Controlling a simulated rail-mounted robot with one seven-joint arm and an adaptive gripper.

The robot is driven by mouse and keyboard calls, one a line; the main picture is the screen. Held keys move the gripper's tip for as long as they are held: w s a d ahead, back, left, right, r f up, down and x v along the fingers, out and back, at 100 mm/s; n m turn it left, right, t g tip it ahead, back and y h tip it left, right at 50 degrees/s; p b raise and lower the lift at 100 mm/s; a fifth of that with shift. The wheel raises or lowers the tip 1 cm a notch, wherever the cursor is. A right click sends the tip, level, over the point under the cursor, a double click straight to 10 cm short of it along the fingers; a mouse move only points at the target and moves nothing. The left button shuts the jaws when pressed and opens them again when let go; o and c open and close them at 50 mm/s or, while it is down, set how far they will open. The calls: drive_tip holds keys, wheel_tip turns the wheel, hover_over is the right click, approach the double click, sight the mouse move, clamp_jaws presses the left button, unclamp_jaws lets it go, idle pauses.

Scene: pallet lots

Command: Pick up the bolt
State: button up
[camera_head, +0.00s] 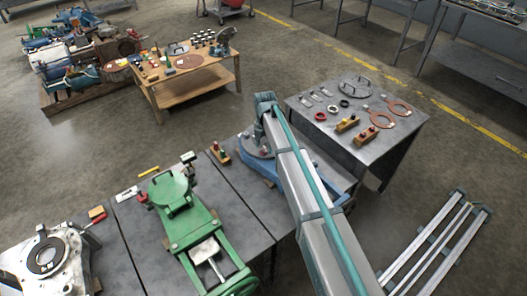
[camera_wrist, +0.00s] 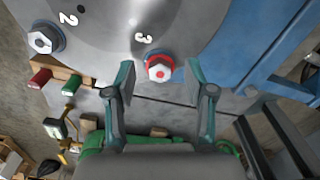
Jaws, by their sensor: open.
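In the wrist view, a bolt (camera_wrist: 159,69) with a pale hex head, a red centre and a red collar stands on a round grey plate (camera_wrist: 105,22) beside a painted "3". My gripper (camera_wrist: 160,82) is open, its two fingers spread to either side of this bolt, and nothing is held. I cannot tell how far the fingertips are above the plate. A second hex bolt (camera_wrist: 44,40) with a blue collar is at the upper left beside a "2". In the head view, the arm reaches over the grey plate on a blue base (camera_head: 265,174); the gripper cannot be made out.
A small wooden block with red pieces (camera_head: 220,154) stands left of the blue base. A green vise-like machine (camera_head: 183,212) is on the bench at left. A grey table (camera_head: 388,138) with rings and small parts stands behind right. Blue structure (camera_wrist: 235,55) flanks the gripper.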

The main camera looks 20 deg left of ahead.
drive_tip(key=shift+f, duration=0.6)
clamp_jaws()
drive_tip(key=shift+r, duration=0.15)
